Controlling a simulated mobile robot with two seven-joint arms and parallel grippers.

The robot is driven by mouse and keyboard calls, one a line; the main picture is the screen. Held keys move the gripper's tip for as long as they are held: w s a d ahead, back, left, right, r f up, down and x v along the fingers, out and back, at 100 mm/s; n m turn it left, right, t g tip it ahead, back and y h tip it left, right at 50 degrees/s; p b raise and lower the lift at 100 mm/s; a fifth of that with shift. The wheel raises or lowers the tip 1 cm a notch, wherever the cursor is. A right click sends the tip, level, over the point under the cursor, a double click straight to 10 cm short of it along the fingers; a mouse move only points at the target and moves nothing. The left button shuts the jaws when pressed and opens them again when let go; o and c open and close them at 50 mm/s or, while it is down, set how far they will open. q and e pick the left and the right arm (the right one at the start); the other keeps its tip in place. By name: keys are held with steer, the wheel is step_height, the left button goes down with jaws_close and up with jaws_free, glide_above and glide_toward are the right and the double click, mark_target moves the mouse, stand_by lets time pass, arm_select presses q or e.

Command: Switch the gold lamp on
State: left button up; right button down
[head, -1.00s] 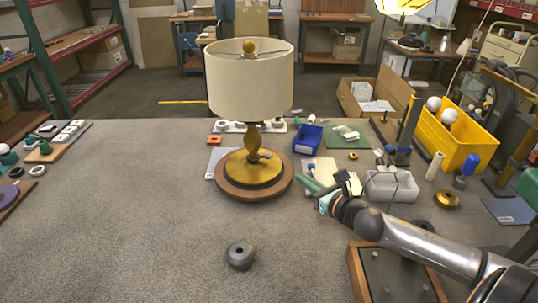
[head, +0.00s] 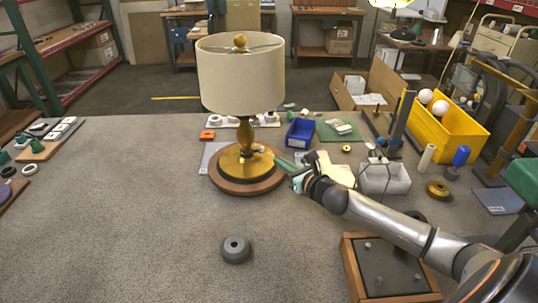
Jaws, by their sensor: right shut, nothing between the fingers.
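The gold lamp (head: 246,128) stands upright near the middle of the table. It has a cream drum shade (head: 241,80), a gold stem and a round brown base (head: 222,180). A small knob-like part (head: 258,148) sticks out on the right of the lower stem. The shade shows no clear glow. My right gripper (head: 279,161) is shut and empty, its green fingertips pointing left at the lamp. They are just right of the knob, over the base's right edge; I cannot tell whether they touch anything. My left gripper is out of view.
A yellow bin (head: 455,132) stands at right. The table's left front is clear.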

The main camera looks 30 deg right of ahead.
mark_target(263, 151)
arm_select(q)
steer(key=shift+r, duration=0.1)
arm_select(e)
steer(key=shift+w+a+f, duration=0.1)
steer(key=shift+w+f, duration=0.1)
steer(key=shift+w, duration=0.9)
steer(key=shift+w+d+f, duration=0.1)
steer(key=shift+w+f, duration=0.15)
steer(key=shift+w, duration=0.9)
steer(key=shift+w+a+f, duration=0.1)
steer(key=shift+w+f, duration=0.1)
steer(key=shift+w, duration=0.9)
